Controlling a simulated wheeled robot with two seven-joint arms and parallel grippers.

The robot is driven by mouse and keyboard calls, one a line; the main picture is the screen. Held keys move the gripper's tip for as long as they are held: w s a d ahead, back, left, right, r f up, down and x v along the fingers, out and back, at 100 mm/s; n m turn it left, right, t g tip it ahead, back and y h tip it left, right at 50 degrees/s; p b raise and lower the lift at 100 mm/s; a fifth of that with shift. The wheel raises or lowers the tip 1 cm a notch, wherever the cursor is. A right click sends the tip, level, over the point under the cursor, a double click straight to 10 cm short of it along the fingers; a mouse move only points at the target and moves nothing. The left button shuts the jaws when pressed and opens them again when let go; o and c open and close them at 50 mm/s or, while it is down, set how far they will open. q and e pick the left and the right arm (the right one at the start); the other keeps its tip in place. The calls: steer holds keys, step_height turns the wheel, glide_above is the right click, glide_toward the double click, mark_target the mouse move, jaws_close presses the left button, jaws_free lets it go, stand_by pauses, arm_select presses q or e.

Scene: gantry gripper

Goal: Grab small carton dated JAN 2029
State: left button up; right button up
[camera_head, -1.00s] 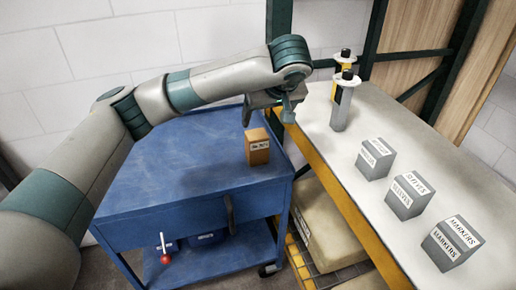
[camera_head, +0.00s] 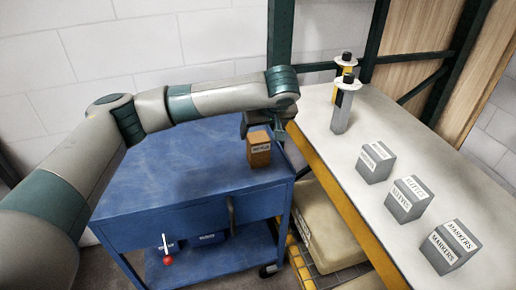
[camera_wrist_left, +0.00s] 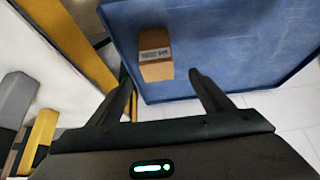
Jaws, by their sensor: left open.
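A small brown carton (camera_head: 259,150) with a white label stands upright on the right part of the blue cart top (camera_head: 170,170). In the left wrist view the carton (camera_wrist_left: 155,62) stands just beyond my fingertips, and its label is too small to read surely. My left gripper (camera_head: 262,122) is behind the carton in the head view, partly hidden by it and by the wrist. In the left wrist view its two fingers (camera_wrist_left: 160,80) are spread apart with nothing between them. My right gripper is not in view.
A grey-topped bench (camera_head: 330,165) with a yellow edge stands to the right of the cart. It bears grey boxes lettered MARKERS (camera_head: 450,246) and SLEEVES (camera_head: 408,200), another grey box (camera_head: 375,162) and two dispenser-like upright objects (camera_head: 342,108). The cart top's left part is clear.

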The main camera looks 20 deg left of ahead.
mark_target(259, 138)
arm_select(q)
steer(key=x, duration=0.3)
steer(key=shift+w+a+f, duration=0.15)
steer(key=shift+w+f, duration=0.1)
steer(key=shift+f, duration=0.05)
steer(key=shift+w+a+f, duration=0.1)
steer(key=shift+w+f, duration=0.05)
steer(key=shift+f, duration=0.2)
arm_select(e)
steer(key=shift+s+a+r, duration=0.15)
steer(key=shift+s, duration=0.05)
arm_select(q)
steer(key=shift+p, duration=0.3)
steer(key=shift+w+f, duration=0.25)
steer(key=shift+f, duration=0.05)
steer(key=p+x, duration=0.1)
steer(key=x, duration=0.3)
steer(key=shift+w+f+p, duration=0.15)
steer(key=shift+w+p, duration=0.05)
steer(key=shift+p, duration=0.1)
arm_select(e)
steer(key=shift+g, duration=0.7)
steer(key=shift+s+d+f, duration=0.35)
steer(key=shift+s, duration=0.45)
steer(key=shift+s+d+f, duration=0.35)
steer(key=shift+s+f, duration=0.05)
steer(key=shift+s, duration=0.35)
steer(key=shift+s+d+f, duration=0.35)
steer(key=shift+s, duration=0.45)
